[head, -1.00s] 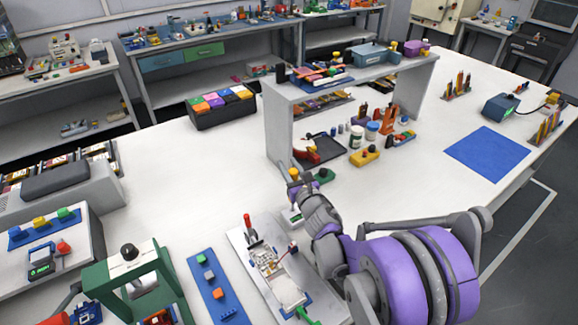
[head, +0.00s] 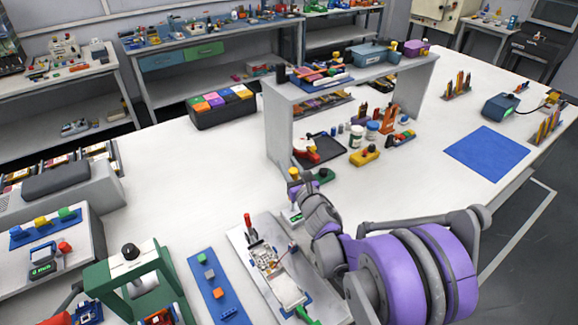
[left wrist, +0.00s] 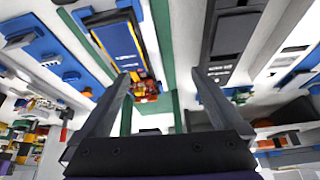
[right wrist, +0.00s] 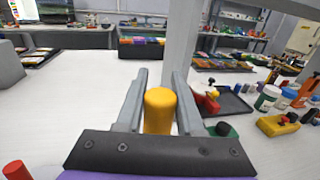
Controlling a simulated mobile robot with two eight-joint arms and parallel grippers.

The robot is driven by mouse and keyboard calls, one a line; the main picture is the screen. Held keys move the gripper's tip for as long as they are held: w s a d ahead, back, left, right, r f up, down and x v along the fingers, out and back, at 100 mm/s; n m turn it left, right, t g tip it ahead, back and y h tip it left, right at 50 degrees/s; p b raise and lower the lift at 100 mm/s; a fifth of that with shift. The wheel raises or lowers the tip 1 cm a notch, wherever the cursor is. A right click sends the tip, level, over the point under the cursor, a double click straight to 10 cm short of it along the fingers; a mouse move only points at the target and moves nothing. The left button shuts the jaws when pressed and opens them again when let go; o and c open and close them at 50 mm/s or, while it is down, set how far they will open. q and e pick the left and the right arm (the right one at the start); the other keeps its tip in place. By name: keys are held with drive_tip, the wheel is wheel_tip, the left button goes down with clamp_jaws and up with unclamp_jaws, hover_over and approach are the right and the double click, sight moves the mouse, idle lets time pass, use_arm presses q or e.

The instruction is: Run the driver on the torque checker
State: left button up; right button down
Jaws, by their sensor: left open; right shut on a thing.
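The driver's yellow handle (right wrist: 160,110) stands upright between the fingers of my right gripper (right wrist: 160,78), which is shut on it. In the head view the yellow handle (head: 294,173) shows just beyond my right gripper (head: 303,191). A small light-coloured device with a green patch (head: 295,216), possibly the torque checker, sits below and is partly covered by the gripper. The driver's lower end is hidden, so I cannot tell whether it touches the device. My left gripper (left wrist: 161,78) is open and empty in the left wrist view, above blue and green fixtures.
A grey shelf (head: 350,75) stands behind the right gripper. A green piece with a black knob (head: 323,175) is close by on the right. A plate with a metal assembly (head: 275,275) and a blue strip (head: 207,285) lie in front. The left table middle is clear.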

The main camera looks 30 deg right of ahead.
use_arm(q)
drive_tip(key=shift+w+r+p, duration=0.25)
drive_tip(key=shift+r+p, duration=0.25)
drive_tip(key=shift+r, duration=0.25)
drive_tip(key=shift+w+r+p, duration=0.25)
drive_tip(key=shift+r+p, duration=0.25)
drive_tip(key=shift+r, duration=0.2)
drive_tip(key=shift+w+r+p, duration=0.25)
drive_tip(key=shift+r+p, duration=0.25)
drive_tip(key=shift+r, duration=0.25)
use_arm(e)
wheel_tip(320, 180, up, 7)
drive_tip(key=shift+f, duration=0.15)
drive_tip(key=shift+f, duration=0.1)
